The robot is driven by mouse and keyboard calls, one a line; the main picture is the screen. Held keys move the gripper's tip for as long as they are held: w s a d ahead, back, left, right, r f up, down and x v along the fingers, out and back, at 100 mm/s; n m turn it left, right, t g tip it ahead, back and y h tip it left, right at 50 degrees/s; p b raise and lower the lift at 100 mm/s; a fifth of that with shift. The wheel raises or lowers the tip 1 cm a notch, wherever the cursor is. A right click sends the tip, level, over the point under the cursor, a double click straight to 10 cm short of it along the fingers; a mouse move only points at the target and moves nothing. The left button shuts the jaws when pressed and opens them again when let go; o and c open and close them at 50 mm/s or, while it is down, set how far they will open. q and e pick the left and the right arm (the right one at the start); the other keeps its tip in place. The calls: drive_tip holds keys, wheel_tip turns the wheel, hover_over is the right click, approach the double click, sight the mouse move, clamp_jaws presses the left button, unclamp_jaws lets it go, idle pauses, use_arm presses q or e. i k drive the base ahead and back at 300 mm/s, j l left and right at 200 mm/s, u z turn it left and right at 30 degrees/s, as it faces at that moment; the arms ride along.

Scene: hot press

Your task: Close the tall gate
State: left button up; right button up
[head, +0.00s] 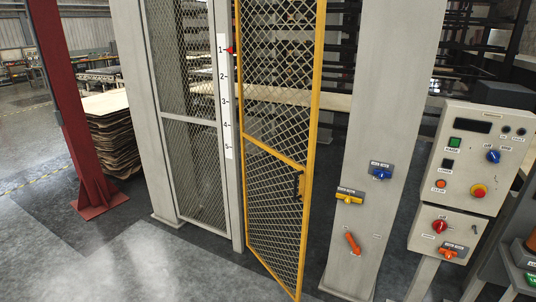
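The tall gate (276,144) stands in the middle of the head view. It has a yellow frame filled with wire mesh, and its lower right corner swings out toward me. It stands ajar, with its left edge beside the grey post that carries a numbered scale (225,100). A gap shows between the gate's right edge and the wide grey column (385,100). Neither of my grippers is in view.
A grey control box (471,160) with buttons and knobs stands at the right. Blue, yellow and orange valve handles sit on the wide column. A red post (70,110) and stacked sheets (110,140) are at the left. The floor (130,260) in front is clear.

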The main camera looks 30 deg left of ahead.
sight(306, 173)
drive_tip(key=i+j+z, duration=0.35)
drive_tip(key=j, duration=0.3)
drive_tip(key=i+j+z, duration=0.15)
drive_tip(key=j, duration=0.2)
drive_tip(key=i+j+z, duration=0.2)
drive_tip(key=j, duration=0.15)
drive_tip(key=k, duration=0.1)
